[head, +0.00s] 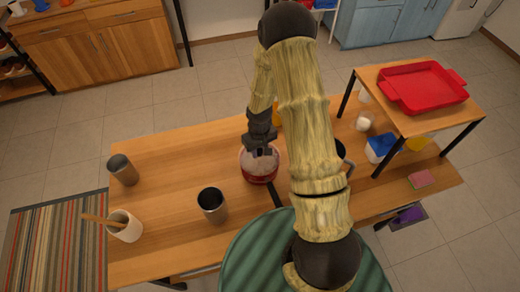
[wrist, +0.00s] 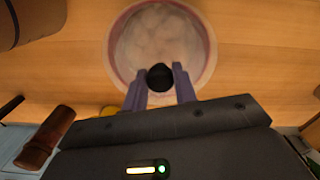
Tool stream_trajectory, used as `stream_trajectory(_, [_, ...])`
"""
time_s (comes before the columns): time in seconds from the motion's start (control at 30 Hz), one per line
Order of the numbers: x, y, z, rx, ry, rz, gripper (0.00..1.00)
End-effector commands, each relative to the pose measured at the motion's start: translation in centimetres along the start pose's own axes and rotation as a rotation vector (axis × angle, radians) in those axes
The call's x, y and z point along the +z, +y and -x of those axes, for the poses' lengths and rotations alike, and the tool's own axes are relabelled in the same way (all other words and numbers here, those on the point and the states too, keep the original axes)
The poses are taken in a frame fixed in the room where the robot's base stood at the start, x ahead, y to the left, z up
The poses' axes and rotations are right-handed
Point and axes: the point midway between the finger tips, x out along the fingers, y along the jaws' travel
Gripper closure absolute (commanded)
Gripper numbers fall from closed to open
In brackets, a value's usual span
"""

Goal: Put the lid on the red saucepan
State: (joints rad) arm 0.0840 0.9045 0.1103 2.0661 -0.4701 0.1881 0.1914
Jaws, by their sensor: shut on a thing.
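The red saucepan (head: 262,180) stands on the wooden table near its middle, below my gripper (head: 262,150). A clear glass lid (wrist: 160,40) with a black knob (wrist: 160,77) lies over the pan's opening in the wrist view. A reddish rim shows around it. My gripper is shut on the knob, with one finger on each side of it. I cannot tell whether the lid rests on the pan's rim or hangs just above it. My arm hides part of the table to the right.
A grey cup (head: 213,203) stands left of the pan, with another grey cup (head: 122,169) farther left. A white crock (head: 124,226) holds a wooden utensil. To the right, a raised shelf (head: 440,117) bears a red tray (head: 424,84). A blue-lidded container (head: 380,147) stands beside it.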

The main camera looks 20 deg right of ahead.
Motion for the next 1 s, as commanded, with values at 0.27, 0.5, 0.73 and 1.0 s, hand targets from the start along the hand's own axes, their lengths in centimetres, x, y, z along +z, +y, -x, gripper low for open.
stream_trajectory(0.27, [-0.01, -0.02, 0.04, 0.000, 0.000, -0.001, 0.98])
stream_trajectory(0.5, [0.07, 0.21, 0.03, 0.000, 0.000, -0.002, 0.98])
stream_trajectory(0.73, [0.06, 0.20, 0.01, 0.000, 0.000, -0.001, 0.98])
stream_trajectory(1.0, [0.12, 0.19, -0.59, 0.000, 0.000, -0.001, 0.98])
